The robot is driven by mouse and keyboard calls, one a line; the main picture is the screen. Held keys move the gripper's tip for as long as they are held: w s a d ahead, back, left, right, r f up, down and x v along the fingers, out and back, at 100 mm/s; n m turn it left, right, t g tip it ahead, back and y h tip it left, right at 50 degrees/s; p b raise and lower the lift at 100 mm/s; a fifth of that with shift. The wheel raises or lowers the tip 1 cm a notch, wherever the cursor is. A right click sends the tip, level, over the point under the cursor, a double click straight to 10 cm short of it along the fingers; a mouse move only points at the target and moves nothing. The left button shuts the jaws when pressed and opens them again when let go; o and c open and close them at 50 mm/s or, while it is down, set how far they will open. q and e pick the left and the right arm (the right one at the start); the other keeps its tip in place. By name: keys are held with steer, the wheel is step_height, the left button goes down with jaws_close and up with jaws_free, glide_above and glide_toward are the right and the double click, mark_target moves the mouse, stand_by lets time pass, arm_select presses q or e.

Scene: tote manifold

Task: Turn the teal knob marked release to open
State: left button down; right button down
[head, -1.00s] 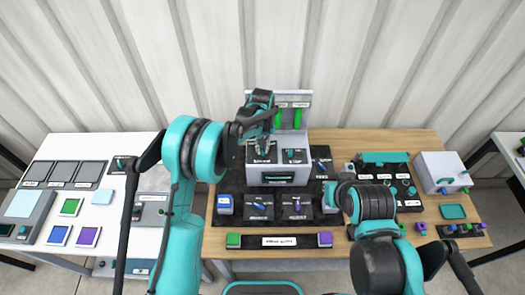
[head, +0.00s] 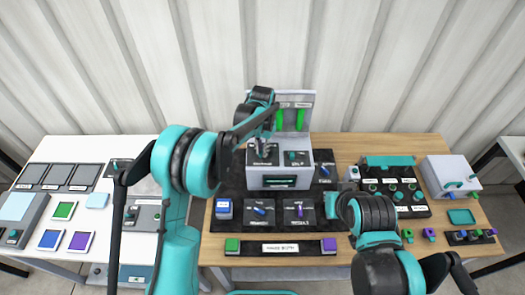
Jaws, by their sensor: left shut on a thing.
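A grey console (head: 303,170) stands at the middle back of the wooden table, with small panels on its top. My left gripper (head: 262,152) reaches down onto the console's left panel and is shut on a small knob there. The fingers hide most of that knob, so its colour and turn angle cannot be read. A label lies just in front of it, too small to read. A second panel with a small teal knob (head: 292,155) is to its right, apart from the gripper.
Two green bars (head: 300,119) stand on the console's back plate. Blue and purple levers (head: 299,211) are in front of the console. A black panel with teal knobs (head: 396,184) and a white box (head: 447,172) are at right. A white table (head: 75,215) is at left.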

arm_select(q)
steer(key=shift+m, duration=0.3)
steer(key=c, duration=1.5)
jaws_free()
steer(key=shift+c, duration=0.2)
steer(key=shift+r, duration=0.15)
step_height(320, 180, up, 12)
